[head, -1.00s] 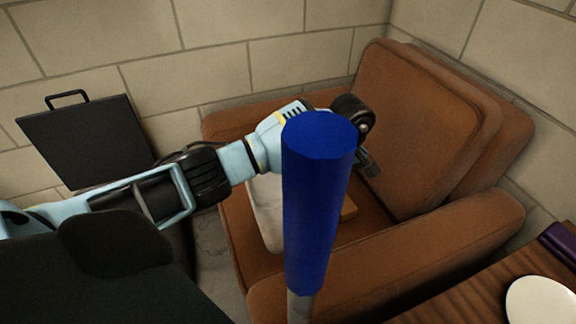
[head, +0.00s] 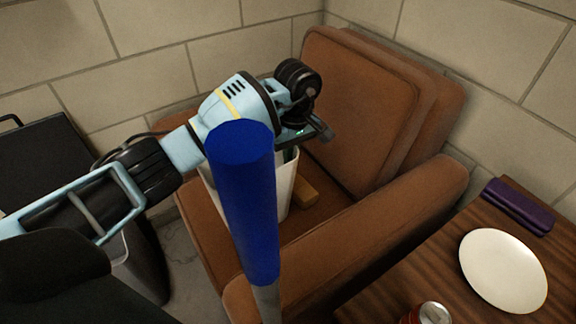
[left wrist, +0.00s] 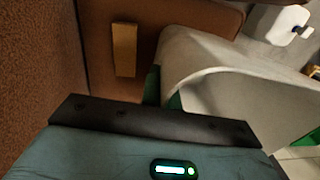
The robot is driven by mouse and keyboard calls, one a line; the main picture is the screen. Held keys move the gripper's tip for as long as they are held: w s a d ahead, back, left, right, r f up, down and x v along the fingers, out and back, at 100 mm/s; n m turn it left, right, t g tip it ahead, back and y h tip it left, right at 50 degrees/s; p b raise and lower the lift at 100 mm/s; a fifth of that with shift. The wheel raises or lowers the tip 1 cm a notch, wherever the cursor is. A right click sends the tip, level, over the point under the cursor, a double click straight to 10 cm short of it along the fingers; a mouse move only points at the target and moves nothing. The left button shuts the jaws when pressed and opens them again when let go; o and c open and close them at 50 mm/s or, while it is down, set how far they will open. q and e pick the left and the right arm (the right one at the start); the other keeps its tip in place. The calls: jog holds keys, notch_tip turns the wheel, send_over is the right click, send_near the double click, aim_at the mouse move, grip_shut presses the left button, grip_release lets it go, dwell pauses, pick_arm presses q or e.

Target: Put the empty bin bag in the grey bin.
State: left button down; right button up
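A white, open-topped thing (head: 285,185) stands on the brown armchair seat, partly hidden behind my left arm and a blue cylinder; I cannot tell whether it is the bin bag or a container. Its curved rim and pale wall (left wrist: 215,65) fill the middle of the left wrist view, with something green at its near edge. My left gripper (head: 322,132) is above its far rim. Its fingers do not show clearly enough to tell open from shut, and no grip is visible. A grey bin (head: 135,262) stands on the floor at lower left, partly hidden by my arm. My right gripper is out of view.
The blue cylinder (head: 245,205) rises in the foreground before the armchair (head: 375,120). A tan block (head: 305,193) lies on the seat. A wooden table at lower right holds a white plate (head: 503,270), a purple case (head: 518,205) and a red can (head: 428,314).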

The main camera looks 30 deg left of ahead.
pick_arm(q)
notch_tip(320, 180, up, 5)
jog(key=shift+p, duration=0.3)
